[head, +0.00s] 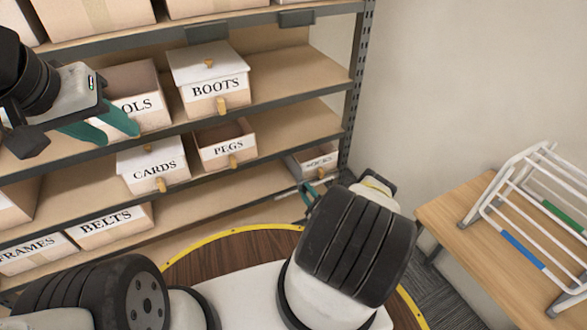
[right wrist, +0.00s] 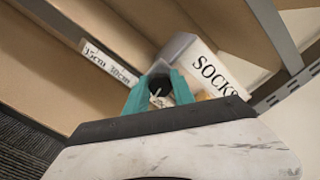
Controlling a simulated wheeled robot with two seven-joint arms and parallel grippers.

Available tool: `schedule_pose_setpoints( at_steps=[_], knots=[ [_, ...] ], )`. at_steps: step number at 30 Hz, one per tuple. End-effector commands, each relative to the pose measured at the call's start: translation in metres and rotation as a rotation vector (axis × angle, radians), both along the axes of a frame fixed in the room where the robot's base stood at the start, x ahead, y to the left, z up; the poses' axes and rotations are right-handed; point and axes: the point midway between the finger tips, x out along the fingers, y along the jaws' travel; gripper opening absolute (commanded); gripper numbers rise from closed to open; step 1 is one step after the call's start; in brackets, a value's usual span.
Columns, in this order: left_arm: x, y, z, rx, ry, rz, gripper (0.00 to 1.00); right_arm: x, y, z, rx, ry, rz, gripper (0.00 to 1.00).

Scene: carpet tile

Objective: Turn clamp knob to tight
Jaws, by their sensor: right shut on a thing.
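My right gripper (right wrist: 160,88) reaches to the lower shelf near the SOCKS box. Its teal fingers are shut on a small dark, round-ended thing (right wrist: 161,79) that looks like the clamp knob; the fingers hide much of it, and I cannot read its setting. In the head view my right gripper (head: 308,193) is mostly behind my own dark arm link, and the knob cannot be made out. My left gripper (head: 100,126) hangs at the upper left in front of the shelves, its teal fingers apart and empty.
A pale strip marked in centimetres (right wrist: 108,64) lies left of the fingers. The SOCKS box (right wrist: 208,66) is close on their right; it also shows in the head view (head: 316,162). Labelled boxes fill the shelves. A wooden table (head: 465,245) with a white rack (head: 530,195) stands right.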

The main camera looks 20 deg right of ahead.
Motion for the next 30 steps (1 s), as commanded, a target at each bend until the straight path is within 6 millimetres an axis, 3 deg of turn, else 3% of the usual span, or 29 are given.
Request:
schedule_pose_setpoints(
  at_steps=[9, 10, 12, 13, 23, 30],
  knots=[
    [0.0, 0.0, 0.0, 0.0, 0.0, 0.0, 0.4, -0.001, 0.001, -0.002, 0.0, 0.005, 0.001, 0.0],
    [0.0, 0.0, 0.0, 0.0, 0.0, 0.0, 0.4, -0.001, 0.001, -0.002, 0.0, 0.005, 0.001, 0.36],
    [0.0, 0.0, 0.0, 0.0, 0.0, 0.0, 0.4, -0.001, 0.001, -0.002, 0.0, 0.004, 0.0, 0.49],
    [0.0, 0.0, 0.0, 0.0, 0.0, 0.0, 0.4, -0.001, 0.001, -0.001, 0.0, 0.004, 0.0, 0.52],
    [0.0, 0.0, 0.0, 0.0, 0.0, 0.0, 0.4, -0.003, 0.0, -0.001, 0.0, 0.002, 0.0, 0.52],
    [0.0, 0.0, 0.0, 0.0, 0.0, 0.0, 0.4, -0.036, -0.006, -0.001, 0.001, 0.004, -0.002, 0.52]
  ],
)
